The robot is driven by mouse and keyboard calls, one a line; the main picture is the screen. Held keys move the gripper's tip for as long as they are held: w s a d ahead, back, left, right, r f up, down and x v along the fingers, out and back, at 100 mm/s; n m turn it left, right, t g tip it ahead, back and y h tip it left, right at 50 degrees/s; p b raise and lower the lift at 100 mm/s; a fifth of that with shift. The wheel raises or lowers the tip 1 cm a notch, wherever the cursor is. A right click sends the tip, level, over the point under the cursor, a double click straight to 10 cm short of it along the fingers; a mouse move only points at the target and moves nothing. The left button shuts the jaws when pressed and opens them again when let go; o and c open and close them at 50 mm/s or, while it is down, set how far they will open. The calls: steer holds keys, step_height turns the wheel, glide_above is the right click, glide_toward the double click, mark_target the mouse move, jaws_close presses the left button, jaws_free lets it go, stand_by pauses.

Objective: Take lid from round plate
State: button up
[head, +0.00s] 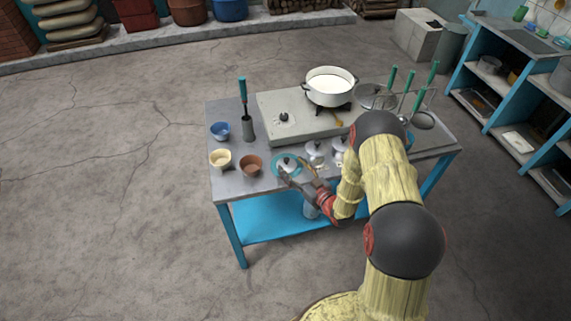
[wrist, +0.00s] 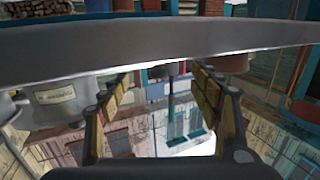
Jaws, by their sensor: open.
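A round plate with a teal rim (head: 298,161) lies near the front edge of the table in the head view. A pale lid with a dark knob (head: 287,161) sits on it. My gripper (head: 289,177) is at the near side of the plate, close to the lid, and partly covers both. In the wrist view my gripper (wrist: 161,80) has its two fingers spread apart with nothing between them. I cannot tell from these frames whether a finger touches the lid or the plate.
A white pot (head: 329,87) stands on the grey stove block (head: 272,104) behind. A brown bowl (head: 251,165), cream cup (head: 220,158) and blue bowl (head: 220,130) stand left of the plate. Lidded white pots (head: 316,153) stand to its right. A wide grey band (wrist: 160,45) crosses the wrist view.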

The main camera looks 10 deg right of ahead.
mark_target(287, 161)
steer(key=b+x, duration=0.1)
steer(key=x, duration=0.3)
steer(key=shift+w+f, duration=0.2)
steer(key=shift+w, duration=0.1)
steer(key=shift+c, duration=0.6)
steer(key=c, duration=1.1)
steer(key=shift+s, duration=0.1)
steer(key=c, duration=0.4)
